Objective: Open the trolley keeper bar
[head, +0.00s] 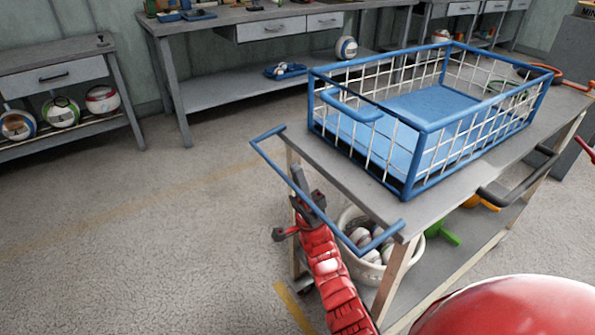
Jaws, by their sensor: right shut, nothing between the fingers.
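The trolley (455,172) stands right of centre with a grey top. A U-shaped blue bar (270,163), which looks like the keeper bar, sticks out from its left end, joined to the top's end at both sides. My right gripper (298,178) is shut and empty. It points up at the middle of the bar and overlaps it in the picture; I cannot tell whether they touch. The bar is partly hidden there. My left gripper is not in view.
A blue wire basket (424,128) stands on the trolley. A white tub of balls (346,217) sits on the lower shelf. A black handle (519,179) is on the near side. Workbenches (259,84) line the wall; the floor at left is clear.

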